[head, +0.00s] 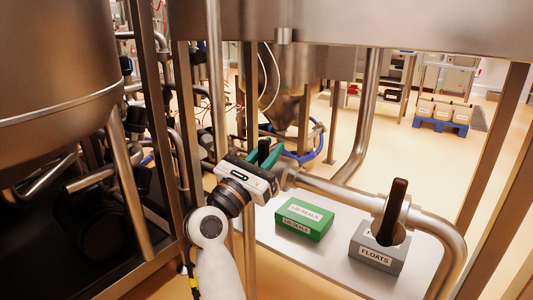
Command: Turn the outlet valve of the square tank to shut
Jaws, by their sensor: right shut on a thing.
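The square tank (390,25) is the large steel body along the top of the head view. A steel pipe (335,190) runs below it, with a valve body (287,176) at its left end. A black upright handle (263,148) stands beside that valve body. My right gripper (264,160), with green fingers, is shut around this handle. The gripper body hides the handle's lower part and some of the valve. My left gripper is not in view.
A green box labelled LID SEALS (304,219) and a grey FLOATS box (377,252) stand on a pale shelf (285,250). A dark brown upright handle (393,207) shows at the pipe's right part. A round steel tank (55,70) fills the left. Steel posts stand close around my arm.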

